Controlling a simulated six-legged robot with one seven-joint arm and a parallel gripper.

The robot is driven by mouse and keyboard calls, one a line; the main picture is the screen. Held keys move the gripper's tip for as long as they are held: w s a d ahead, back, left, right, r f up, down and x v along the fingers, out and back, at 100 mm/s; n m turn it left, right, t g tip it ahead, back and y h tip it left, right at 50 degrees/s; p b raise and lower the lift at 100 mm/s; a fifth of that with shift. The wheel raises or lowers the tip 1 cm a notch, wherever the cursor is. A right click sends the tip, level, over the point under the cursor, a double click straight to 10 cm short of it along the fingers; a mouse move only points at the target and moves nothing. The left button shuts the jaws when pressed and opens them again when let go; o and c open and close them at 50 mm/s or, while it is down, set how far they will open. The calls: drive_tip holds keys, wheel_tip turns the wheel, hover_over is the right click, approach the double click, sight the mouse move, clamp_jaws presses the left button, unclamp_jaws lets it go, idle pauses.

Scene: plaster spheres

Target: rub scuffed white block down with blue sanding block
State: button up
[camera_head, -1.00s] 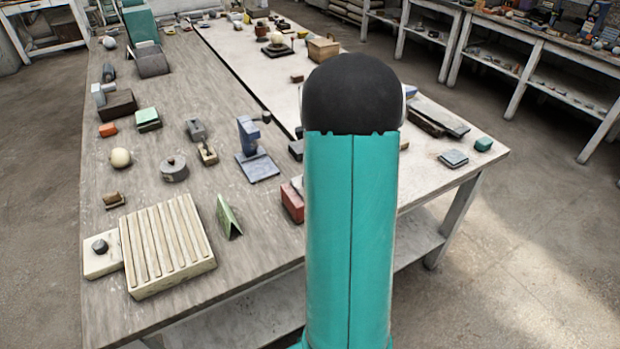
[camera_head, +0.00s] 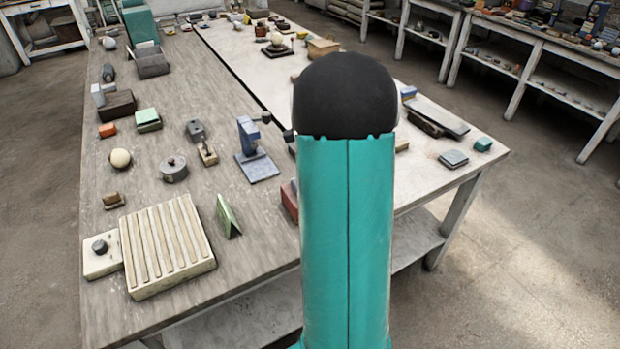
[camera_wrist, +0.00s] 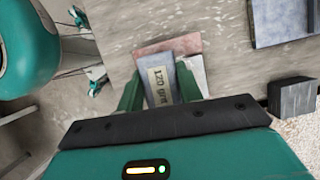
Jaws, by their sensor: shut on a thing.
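My gripper (camera_wrist: 160,92) shows in the wrist view with its two green fingers shut on the blue sanding block (camera_wrist: 173,101), a blue-grey block with a tan "120 grit" label. Under and beyond it lies a reddish block (camera_wrist: 190,43), with a pale surface (camera_wrist: 198,73) showing to the right of the fingers. I cannot tell for sure whether this pale surface is the scuffed white block, or whether the sanding block touches it. In the head view my arm hides the gripper and the sanding block.
In the head view a red block (camera_head: 289,203) sits near the table's front edge, partly behind my arm. A green folded piece (camera_head: 228,216), a slatted board (camera_head: 165,246) and a blue stand (camera_head: 254,158) are to its left. A dark block (camera_wrist: 292,97) shows at right in the wrist view.

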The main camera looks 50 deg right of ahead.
drive_tip(key=shift+w+a, duration=0.2)
drive_tip(key=shift+a, duration=0.3)
drive_tip(key=shift+s+d+r, duration=0.2)
drive_tip(key=shift+d+r, duration=0.15)
drive_tip(key=shift+d, duration=0.15)
drive_tip(key=shift+s+d+r, duration=0.2)
drive_tip(key=shift+d+r, duration=0.1)
drive_tip(key=shift+d, duration=0.2)
drive_tip(key=shift+w, duration=0.1)
drive_tip(key=shift+w+d+f, duration=0.1)
drive_tip(key=shift+w+d, duration=0.15)
drive_tip(key=shift+w, duration=0.45)
drive_tip(key=shift+w+d, duration=0.2)
drive_tip(key=shift+w, duration=0.45)
drive_tip(key=shift+f, duration=0.6)
